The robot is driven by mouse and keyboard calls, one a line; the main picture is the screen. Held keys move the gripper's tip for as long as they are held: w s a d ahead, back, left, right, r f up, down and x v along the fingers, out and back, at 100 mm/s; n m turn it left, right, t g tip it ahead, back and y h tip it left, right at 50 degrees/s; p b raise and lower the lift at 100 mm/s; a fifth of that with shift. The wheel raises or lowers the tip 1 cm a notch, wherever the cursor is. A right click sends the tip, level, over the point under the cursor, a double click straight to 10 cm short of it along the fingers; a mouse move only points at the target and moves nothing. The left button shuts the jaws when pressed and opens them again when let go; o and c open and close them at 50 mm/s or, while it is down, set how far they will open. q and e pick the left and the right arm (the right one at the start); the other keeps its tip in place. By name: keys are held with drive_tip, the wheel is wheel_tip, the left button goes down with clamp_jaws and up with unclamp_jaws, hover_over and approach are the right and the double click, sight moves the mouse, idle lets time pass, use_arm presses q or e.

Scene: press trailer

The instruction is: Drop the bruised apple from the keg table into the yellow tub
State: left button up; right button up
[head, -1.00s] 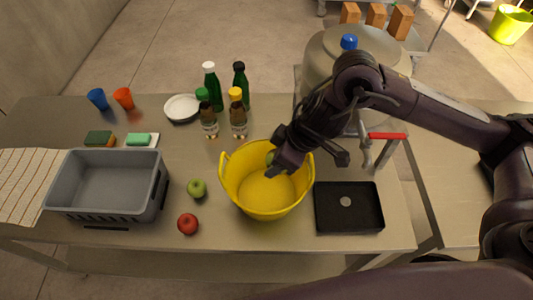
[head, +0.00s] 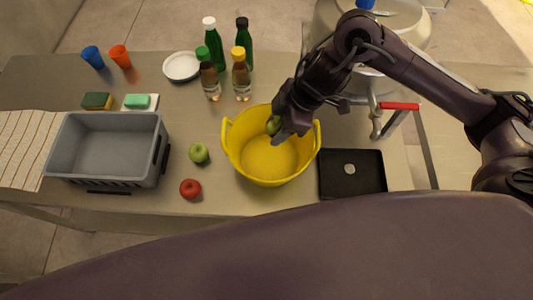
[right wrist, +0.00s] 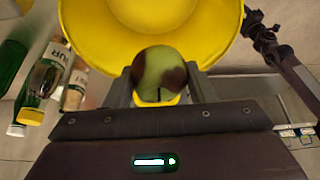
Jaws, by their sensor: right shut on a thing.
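The bruised apple (right wrist: 160,75), green with brown patches, is held between the fingers of my right gripper (right wrist: 160,92) in the right wrist view. In the head view my right gripper (head: 279,130) is over the back rim of the yellow tub (head: 232,155), and the apple (head: 272,126) partly shows beside its fingers. The tub's visible floor is empty. The tub (right wrist: 100,35) also shows beyond the apple in the wrist view. My left gripper is not in view.
A green apple (head: 199,153) and a red apple (head: 190,188) lie left of the tub. Several bottles (head: 241,75) stand behind it. A black tray (head: 353,190) lies right, near the keg (head: 325,22) and its red-handled tap (head: 399,106). A grey crate (head: 160,130) stands left.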

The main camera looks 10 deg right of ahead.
drive_tip(key=shift+f, duration=0.2)
drive_tip(key=o, duration=1.1)
drive_tip(key=shift+c, duration=0.2)
drive_tip(key=v, duration=0.6)
drive_tip(key=shift+d+r, duration=0.15)
drive_tip(key=shift+d, duration=0.05)
drive_tip(key=shift+s+d+r, duration=0.15)
drive_tip(key=shift+d+r, duration=0.1)
drive_tip(key=shift+r, duration=0.4)
